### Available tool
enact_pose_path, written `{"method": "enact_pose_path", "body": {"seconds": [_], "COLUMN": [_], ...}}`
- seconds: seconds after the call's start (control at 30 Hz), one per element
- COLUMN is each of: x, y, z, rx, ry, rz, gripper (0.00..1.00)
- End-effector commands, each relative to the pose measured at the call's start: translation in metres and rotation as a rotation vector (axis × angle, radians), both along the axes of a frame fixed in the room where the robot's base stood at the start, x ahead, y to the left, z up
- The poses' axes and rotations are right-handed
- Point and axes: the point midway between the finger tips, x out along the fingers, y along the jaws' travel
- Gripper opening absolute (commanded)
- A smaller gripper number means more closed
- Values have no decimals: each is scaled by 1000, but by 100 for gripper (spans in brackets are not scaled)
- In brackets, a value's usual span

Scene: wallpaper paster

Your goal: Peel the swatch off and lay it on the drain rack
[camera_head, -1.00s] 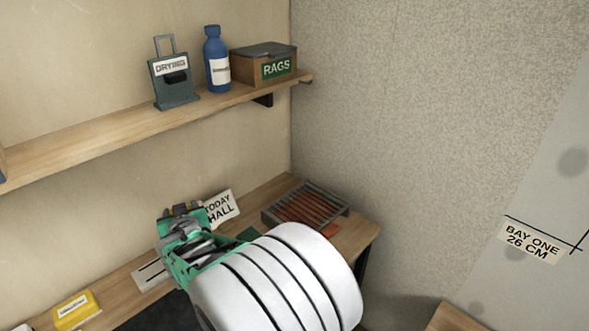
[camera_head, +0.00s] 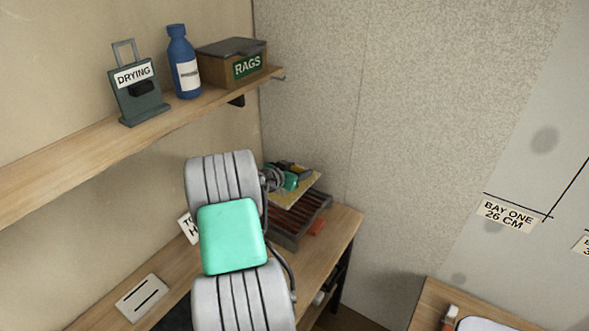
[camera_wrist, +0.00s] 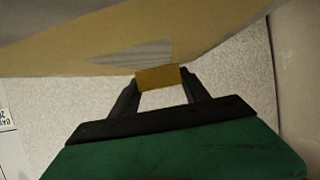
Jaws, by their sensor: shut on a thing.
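The swatch (camera_head: 296,196) is a tan, slightly tilted sheet in the head view, just above the drain rack (camera_head: 303,222). The rack is a dark frame with reddish slats at the back of the bench, partly covered by the sheet and my arm. My gripper (camera_head: 292,176) is over the sheet. In the wrist view, the fingers of my gripper (camera_wrist: 158,77) are closed on an ochre tab at the edge of the tan swatch (camera_wrist: 90,52). The head view does not show clearly whether the sheet touches the rack.
My arm hides part of the bench (camera_head: 330,250) and a sign. A white card (camera_head: 142,297) lies front left. The shelf (camera_head: 60,160) above carries a drying stand (camera_head: 138,90), a blue bottle (camera_head: 184,65) and a rags box (camera_head: 230,65).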

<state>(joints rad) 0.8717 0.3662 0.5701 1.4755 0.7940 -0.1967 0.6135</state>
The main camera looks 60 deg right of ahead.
Motion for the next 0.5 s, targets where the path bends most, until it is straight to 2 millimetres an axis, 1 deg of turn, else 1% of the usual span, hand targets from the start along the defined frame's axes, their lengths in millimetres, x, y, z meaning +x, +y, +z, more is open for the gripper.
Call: {"method": "enact_pose_path", "body": {"seconds": [0.17,0.27,0.37,0.5], "x": [2,1,1,0], "y": [1,1,1,0], "z": [-1,-7,-18,-38], "rx": [0,1,2,2], "ry": [0,1,2,2], "rz": [3,4,3,2], "gripper": [12,12,12,12]}}
